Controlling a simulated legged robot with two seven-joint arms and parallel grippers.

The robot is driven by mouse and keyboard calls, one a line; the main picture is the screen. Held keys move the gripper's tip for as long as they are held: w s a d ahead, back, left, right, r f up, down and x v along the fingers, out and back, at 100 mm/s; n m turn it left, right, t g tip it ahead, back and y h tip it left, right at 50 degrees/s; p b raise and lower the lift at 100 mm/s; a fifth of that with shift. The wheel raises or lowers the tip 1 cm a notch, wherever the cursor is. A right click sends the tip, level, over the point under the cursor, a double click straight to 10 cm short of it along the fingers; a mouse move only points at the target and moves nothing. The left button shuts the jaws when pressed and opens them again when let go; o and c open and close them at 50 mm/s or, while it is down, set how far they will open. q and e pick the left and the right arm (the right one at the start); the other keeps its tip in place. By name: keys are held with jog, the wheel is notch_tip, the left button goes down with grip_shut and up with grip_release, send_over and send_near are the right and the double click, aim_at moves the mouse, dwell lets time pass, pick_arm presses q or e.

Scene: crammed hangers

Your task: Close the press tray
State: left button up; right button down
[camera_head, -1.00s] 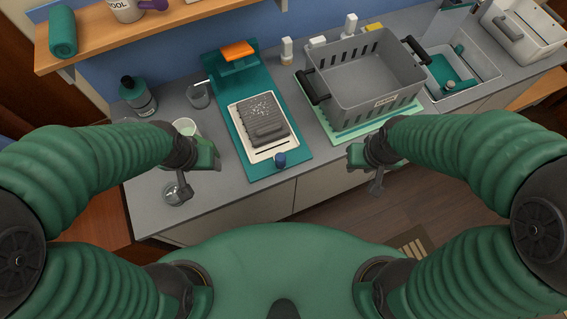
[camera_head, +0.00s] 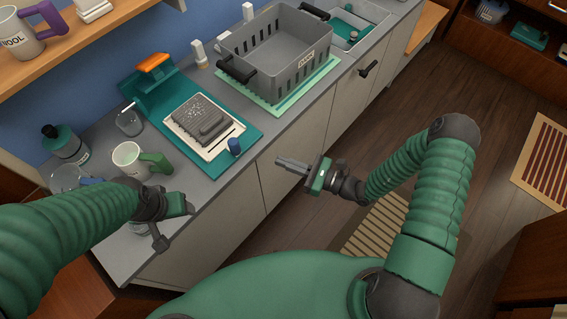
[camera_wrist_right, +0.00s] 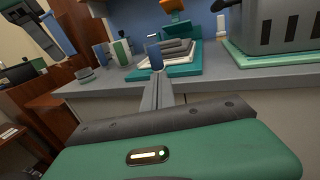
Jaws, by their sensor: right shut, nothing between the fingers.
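The press is a teal base (camera_head: 190,148) on the counter with an orange handle (camera_head: 152,62) raised at its back. Its white tray (camera_head: 229,140) lies on the base, pulled forward, with a folded grey cloth (camera_head: 202,118) on it. A blue knob (camera_head: 234,146) stands at the tray's front; it also shows in the right wrist view (camera_wrist_right: 156,58). My right gripper (camera_head: 279,161) is shut and empty, in front of the counter and apart from the knob. My left gripper (camera_head: 172,222) is over the counter's left front; its fingers are not clear.
A grey crate (camera_head: 282,72) stands right of the press on a green mat (camera_head: 318,75). A white mug with a green handle (camera_head: 128,160), a glass (camera_head: 128,122) and a teal bottle (camera_head: 65,143) stand to the left.

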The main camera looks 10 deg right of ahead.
jog(key=p, duration=0.2)
send_near(217, 131)
jog(key=s, duration=0.4)
jog(key=shift+s+r, duration=0.1)
jog(key=shift+s, duration=0.05)
jog(key=shift+w+d+b, duration=0.15)
jog(key=shift+w+b, duration=0.2)
jog(key=w+a+b, duration=0.1)
jog(key=w, duration=0.1)
jog(key=w+a+b, duration=0.1)
jog(key=w+a, duration=0.1)
jog(key=w+a+b, duration=0.1)
jog(key=w+a, duration=0.1)
jog(key=shift+w+a+f, duration=0.15)
jog(key=shift+w+f, duration=0.1)
jog(key=shift+w, duration=0.15)
jog(key=shift+w+a+r, duration=0.15)
jog(key=shift+w, duration=0.2)
pick_arm(q)
jog(key=shift+a+f, duration=0.6)
jog(key=shift+f, duration=0.25)
jog(key=shift+s, duration=0.1)
